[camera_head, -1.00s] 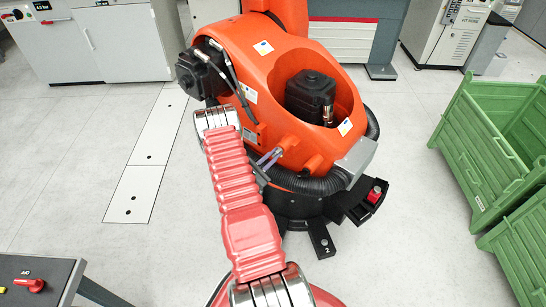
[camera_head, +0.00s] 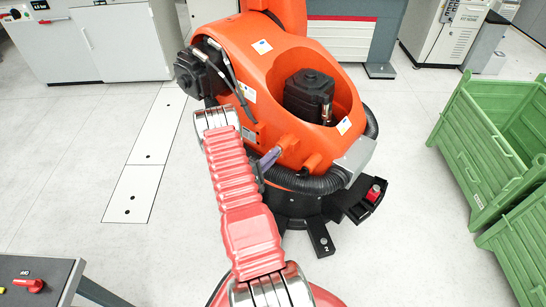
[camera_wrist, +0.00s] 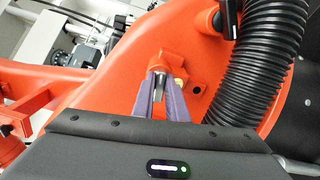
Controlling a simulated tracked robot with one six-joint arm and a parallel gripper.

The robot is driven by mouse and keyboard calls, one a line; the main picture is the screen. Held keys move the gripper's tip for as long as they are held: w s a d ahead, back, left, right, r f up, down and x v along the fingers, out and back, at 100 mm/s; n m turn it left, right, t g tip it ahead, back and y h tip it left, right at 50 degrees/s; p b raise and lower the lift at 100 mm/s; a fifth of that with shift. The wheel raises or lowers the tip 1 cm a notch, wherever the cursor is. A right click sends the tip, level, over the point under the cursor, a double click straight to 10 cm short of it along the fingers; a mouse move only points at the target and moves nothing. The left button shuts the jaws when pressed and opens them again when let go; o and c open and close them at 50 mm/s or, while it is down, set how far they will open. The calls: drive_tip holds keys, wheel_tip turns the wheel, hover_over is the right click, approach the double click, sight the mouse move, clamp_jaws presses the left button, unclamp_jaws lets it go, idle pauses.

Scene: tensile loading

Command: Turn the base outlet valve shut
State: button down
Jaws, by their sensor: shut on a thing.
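My gripper (camera_wrist: 165,80) is up against the big orange robot's base in the wrist view, its two purple fingers close together. They are shut on a small grey metal part that I take to be the base outlet valve's handle (camera_wrist: 158,87). It sits just below an orange fitting (camera_wrist: 181,64) with a small brass-coloured knob beside the right finger. The fingers hide most of the valve, so I cannot tell its turn angle. In the head view my gripper (camera_head: 269,159) reaches the orange base's lower left side, and the valve is too small to make out.
A thick black corrugated hose (camera_wrist: 258,65) runs close right of my gripper. A black handle (camera_wrist: 229,18) is above it. Green crates (camera_head: 490,150) stand at the right. A dark table with a red knob (camera_head: 29,284) is at lower left. Floor between is clear.

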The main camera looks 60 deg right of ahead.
drive_tip(key=shift+s+f+m, duration=0.15)
drive_tip(key=shift+m, duration=1.1)
drive_tip(key=shift+s+f+m, duration=0.1)
drive_tip(key=shift+f+m, duration=0.1)
drive_tip(key=shift+m, duration=1)
drive_tip(key=shift+s+f+m, duration=0.15)
drive_tip(key=shift+m, duration=1.1)
drive_tip(key=c, duration=2.1)
unclamp_jaws()
drive_tip(key=o, duration=0.3)
drive_tip(key=shift+w+r, duration=0.15)
drive_tip(key=shift+w, duration=0.05)
drive_tip(key=shift+o, duration=0.2)
drive_tip(key=shift+w, duration=0.1)
drive_tip(key=v, duration=1.3)
drive_tip(key=shift+a, duration=0.35)
